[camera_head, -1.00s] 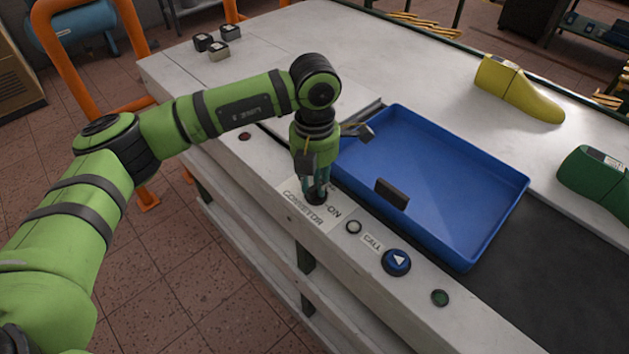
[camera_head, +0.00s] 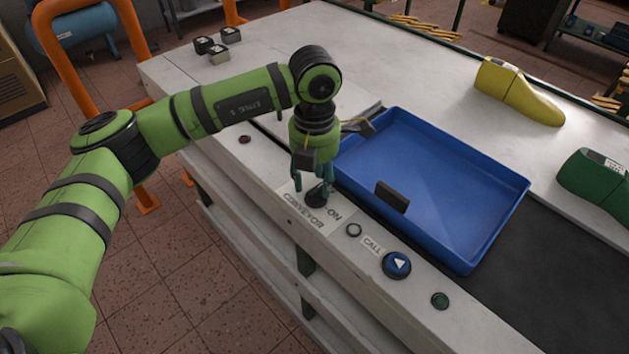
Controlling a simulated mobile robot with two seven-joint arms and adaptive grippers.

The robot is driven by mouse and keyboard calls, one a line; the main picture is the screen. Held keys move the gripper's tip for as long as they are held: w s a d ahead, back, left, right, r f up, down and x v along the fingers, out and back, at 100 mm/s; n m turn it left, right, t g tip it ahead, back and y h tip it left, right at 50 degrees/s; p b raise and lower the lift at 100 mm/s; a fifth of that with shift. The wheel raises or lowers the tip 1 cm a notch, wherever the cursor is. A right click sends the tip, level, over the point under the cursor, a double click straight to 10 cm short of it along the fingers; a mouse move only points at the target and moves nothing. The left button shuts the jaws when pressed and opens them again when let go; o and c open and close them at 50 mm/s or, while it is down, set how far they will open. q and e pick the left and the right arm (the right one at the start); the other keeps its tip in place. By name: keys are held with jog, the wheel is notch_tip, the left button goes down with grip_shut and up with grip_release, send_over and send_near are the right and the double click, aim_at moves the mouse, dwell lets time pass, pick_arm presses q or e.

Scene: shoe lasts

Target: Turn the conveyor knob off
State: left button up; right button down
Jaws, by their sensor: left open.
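The conveyor knob (camera_head: 317,196) is a small black knob on the white front ledge of the bench, beside printed words reading CONVEYOR and ON. My left gripper (camera_head: 312,191) points down over the knob, with its fingers spread on either side of it. It is open; I cannot tell whether a finger touches the knob. The gripper hides part of the knob and its upper label. My right gripper is not in view.
A blue tray (camera_head: 455,254) lies on the dark conveyor belt (camera_head: 540,270), close right of my gripper. A blue call button (camera_head: 397,263) and a green button (camera_head: 440,300) sit along the ledge. A yellow last (camera_head: 520,92) and a green last (camera_head: 598,180) stand right.

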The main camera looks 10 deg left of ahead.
aim_at(315, 187)
pick_arm(q)
notch_tip(315, 187, up, 10)
jog(key=shift+r, duration=0.25)
dwell(0.5)
